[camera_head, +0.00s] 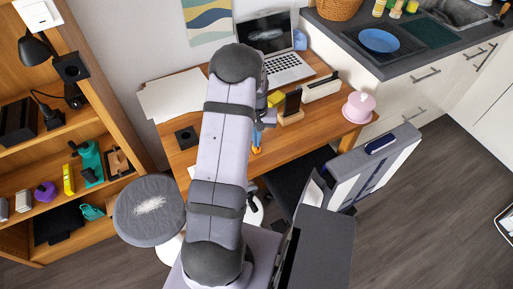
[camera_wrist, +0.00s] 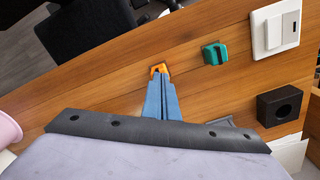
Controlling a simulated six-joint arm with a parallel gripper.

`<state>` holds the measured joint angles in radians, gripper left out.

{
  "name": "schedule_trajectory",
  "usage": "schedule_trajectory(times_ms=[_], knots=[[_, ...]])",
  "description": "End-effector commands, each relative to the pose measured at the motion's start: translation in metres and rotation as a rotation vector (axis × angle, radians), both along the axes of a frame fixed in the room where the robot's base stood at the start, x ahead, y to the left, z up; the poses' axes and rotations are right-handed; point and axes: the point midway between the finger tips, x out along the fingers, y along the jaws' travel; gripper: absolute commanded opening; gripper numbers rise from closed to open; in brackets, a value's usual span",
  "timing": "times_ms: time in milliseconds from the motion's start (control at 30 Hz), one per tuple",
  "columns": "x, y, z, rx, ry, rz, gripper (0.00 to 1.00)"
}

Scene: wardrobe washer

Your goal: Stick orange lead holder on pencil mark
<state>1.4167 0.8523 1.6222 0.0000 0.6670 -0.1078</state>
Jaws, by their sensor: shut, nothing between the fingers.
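The orange lead holder (camera_wrist: 159,68) is a small clip-like piece on the wooden desk (camera_wrist: 110,85), right at my fingertips in the wrist view. In the head view it shows as a small orange spot (camera_head: 256,150) just right of my arm. My gripper (camera_wrist: 160,77) has blue fingers, shut and pointing at the orange holder. The fingertips overlap the holder's near edge in the picture; I cannot tell if they touch it. A similar green holder (camera_wrist: 215,54) lies to the right of it. I cannot make out a pencil mark.
A white switch plate (camera_wrist: 275,30) and a black socket box (camera_wrist: 281,105) lie on the desk at the right of the wrist view. A pink pot (camera_head: 358,107), a phone on a stand (camera_head: 291,104) and a laptop (camera_head: 282,62) stand on the desk. A dark chair (camera_wrist: 95,30) is beyond the desk edge.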

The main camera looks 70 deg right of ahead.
Motion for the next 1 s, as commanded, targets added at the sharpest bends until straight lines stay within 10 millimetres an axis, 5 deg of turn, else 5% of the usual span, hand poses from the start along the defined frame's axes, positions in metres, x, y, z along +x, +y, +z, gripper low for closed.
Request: schedule_trajectory(times_ms=[367,1000], knots=[[0.0,0.0,0.005,0.0,0.0,0.0,0.0],[0.0,0.0,0.045,-0.001,0.0,0.0,0.0]])
